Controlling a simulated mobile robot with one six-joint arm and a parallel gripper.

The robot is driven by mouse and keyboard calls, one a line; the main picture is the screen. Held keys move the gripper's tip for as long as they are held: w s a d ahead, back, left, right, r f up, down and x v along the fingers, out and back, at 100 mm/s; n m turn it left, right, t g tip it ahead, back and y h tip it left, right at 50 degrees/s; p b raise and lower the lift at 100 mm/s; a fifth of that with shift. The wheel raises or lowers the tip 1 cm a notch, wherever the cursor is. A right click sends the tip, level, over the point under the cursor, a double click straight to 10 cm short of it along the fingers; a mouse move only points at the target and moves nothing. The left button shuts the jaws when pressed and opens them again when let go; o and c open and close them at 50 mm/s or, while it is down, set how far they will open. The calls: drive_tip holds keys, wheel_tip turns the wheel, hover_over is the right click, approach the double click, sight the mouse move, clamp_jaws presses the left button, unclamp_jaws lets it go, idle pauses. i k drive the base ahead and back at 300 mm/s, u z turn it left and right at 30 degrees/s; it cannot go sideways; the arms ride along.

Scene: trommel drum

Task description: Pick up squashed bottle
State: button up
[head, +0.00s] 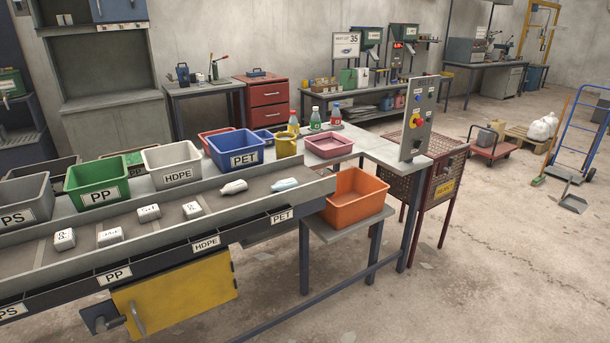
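My gripper does not show in the head view.
Several white blocks with dark marks lie farther left on the belt. Behind it stand the blue PET bin (235,150), white HDPE bin (172,166) and green PP bin (97,185). An orange bin (356,199) stands at the belt's right end. Floor in front right is clear.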

sight(281, 186)
drive_tip(key=u, duration=0.05)
drive_tip(key=i, duration=1.1)
drive_tip(key=z, duration=0.55)
drive_tip(key=k, duration=0.1)
drive_tip(key=u, duration=2.95)
